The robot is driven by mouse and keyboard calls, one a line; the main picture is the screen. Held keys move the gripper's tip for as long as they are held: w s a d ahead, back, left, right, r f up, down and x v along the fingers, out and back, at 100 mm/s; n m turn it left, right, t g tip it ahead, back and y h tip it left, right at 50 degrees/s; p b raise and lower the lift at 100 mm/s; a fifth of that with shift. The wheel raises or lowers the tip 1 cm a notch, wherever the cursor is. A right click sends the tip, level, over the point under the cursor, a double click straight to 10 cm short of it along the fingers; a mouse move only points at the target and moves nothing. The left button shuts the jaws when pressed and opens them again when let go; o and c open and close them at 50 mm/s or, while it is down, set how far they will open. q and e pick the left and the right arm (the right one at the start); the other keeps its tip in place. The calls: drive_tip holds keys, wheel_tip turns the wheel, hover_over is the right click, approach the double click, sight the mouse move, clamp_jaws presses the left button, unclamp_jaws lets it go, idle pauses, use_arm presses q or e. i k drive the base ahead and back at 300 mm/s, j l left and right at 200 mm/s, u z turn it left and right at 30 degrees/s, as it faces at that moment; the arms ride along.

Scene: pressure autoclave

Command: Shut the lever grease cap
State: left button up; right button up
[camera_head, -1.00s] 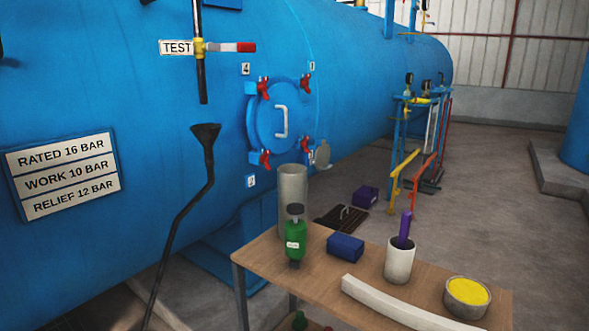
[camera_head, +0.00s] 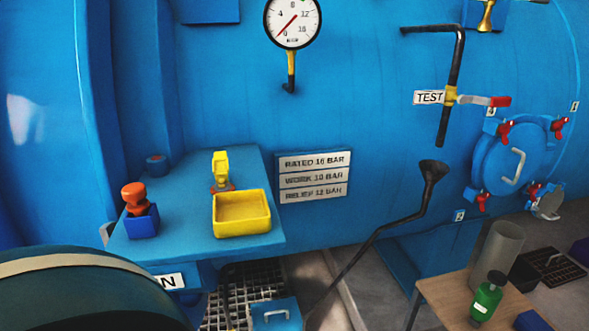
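I cannot say for sure which thing is the lever grease cap. A yellow upright fitting (camera_head: 221,170) with a reddish base stands on the blue shelf (camera_head: 180,190), behind a yellow tray (camera_head: 241,214). Neither of my grippers shows.
An orange knob on a blue block (camera_head: 141,219) stands at the shelf's left. A large dark rounded body (camera_head: 80,295) fills the lower left. A black funnel pipe (camera_head: 410,218) slants down mid-view. A wooden table (camera_head: 450,298) holds a green bottle (camera_head: 487,297) and grey cylinder (camera_head: 497,255).

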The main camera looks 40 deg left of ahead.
sight(220, 163)
drive_tip(key=u, duration=1.75)
